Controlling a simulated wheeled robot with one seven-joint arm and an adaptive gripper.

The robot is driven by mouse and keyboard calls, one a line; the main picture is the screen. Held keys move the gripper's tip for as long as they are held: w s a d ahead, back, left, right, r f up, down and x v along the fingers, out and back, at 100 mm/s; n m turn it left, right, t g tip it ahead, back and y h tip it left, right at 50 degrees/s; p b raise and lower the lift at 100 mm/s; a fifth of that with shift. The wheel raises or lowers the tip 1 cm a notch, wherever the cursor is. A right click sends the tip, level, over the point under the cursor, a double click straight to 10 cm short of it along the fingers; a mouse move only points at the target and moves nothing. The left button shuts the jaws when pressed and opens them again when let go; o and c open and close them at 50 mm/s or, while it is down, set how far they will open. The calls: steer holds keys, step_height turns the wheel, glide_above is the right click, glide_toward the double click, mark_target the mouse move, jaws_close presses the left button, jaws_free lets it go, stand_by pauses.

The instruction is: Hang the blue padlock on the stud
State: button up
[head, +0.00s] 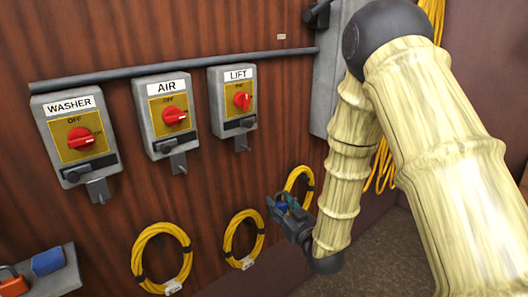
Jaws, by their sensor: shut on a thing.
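My gripper (278,206) is low at the centre right, in front of the wooden wall and near the rightmost yellow hose coil. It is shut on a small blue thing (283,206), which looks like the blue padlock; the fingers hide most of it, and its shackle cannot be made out. No stud can be picked out for certain. Grey metal tabs hang under the WASHER (97,190), AIR (178,163) and LIFT (241,144) switch boxes, up and left of my gripper.
A grey shelf (62,281) at lower left bears an orange padlock (12,281) and a blue roll (47,261). Yellow coils hang low on the wall (160,258), (243,238). A grey pipe (190,66) runs above the boxes. My arm covers much of the right side.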

steer(key=w+a+r+n+g+y+p, duration=0.1)
steer(key=a+r+n+g+y+p, duration=0.2)
steer(key=r, duration=1)
steer(key=w+a+t, duration=0.1)
steer(key=w+a, duration=0.5)
steer(key=w, duration=0.1)
steer(key=shift+a+f+y, duration=0.3)
steer(key=shift+a+f, duration=0.05)
steer(key=shift+f, duration=0.05)
steer(key=shift+w, duration=0.1)
stand_by(0.4)
stand_by(0.4)
steer(key=o, duration=1.2)
steer(key=shift+c, duration=0.2)
steer(key=shift+d, duration=0.1)
